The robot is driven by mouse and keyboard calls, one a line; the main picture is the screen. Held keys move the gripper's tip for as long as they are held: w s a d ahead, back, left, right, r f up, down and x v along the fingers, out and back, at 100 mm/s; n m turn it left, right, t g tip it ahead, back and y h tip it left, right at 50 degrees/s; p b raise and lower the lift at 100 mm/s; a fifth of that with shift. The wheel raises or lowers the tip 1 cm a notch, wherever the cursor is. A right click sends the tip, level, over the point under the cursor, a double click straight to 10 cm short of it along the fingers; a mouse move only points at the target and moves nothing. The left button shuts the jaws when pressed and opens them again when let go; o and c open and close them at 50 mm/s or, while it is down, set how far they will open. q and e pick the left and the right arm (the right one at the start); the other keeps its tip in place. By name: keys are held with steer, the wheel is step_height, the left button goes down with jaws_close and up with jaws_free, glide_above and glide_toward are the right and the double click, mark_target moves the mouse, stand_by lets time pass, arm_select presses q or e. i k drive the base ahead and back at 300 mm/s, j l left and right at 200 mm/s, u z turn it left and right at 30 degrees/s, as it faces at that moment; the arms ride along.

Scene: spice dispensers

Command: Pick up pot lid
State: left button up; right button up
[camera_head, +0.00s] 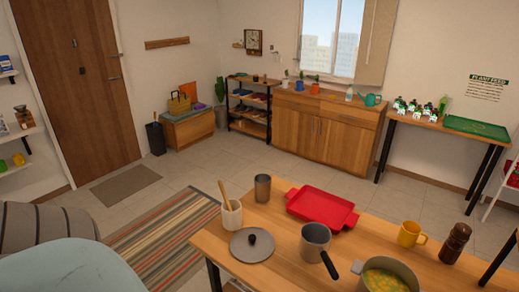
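The pot lid (241,250) is a round grey disc with a dark knob (252,239) on top. It lies flat near the left end of the wooden table (213,240), knob up. A grey pot (362,284) with yellow-orange food in it stands at the table's front right, partly cut off by the frame edge. A grey saucepan (314,247) with a black handle stands between the lid and the pot. Neither of my grippers shows in the head view.
A utensil holder (232,219) stands close behind the lid's left side. A metal cup (262,189), red tray (320,207), yellow mug (409,235) and brown grinder (455,243) are also on the table. A striped rug (165,240) lies on the floor to the left.

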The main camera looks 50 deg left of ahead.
mark_target(249, 244)
steer(key=u, duration=1.55)
steer(key=j+z, duration=0.1)
steer(key=z, duration=0.35)
steer(key=j+z, duration=0.1)
steer(key=z, duration=0.35)
steer(key=j+z, duration=0.1)
steer(key=z, duration=0.3)
steer(key=j+z, duration=0.4)
steer(key=k+j+z, duration=0.2)
steer(key=j+z, duration=0.2)
steer(key=j, duration=0.2)
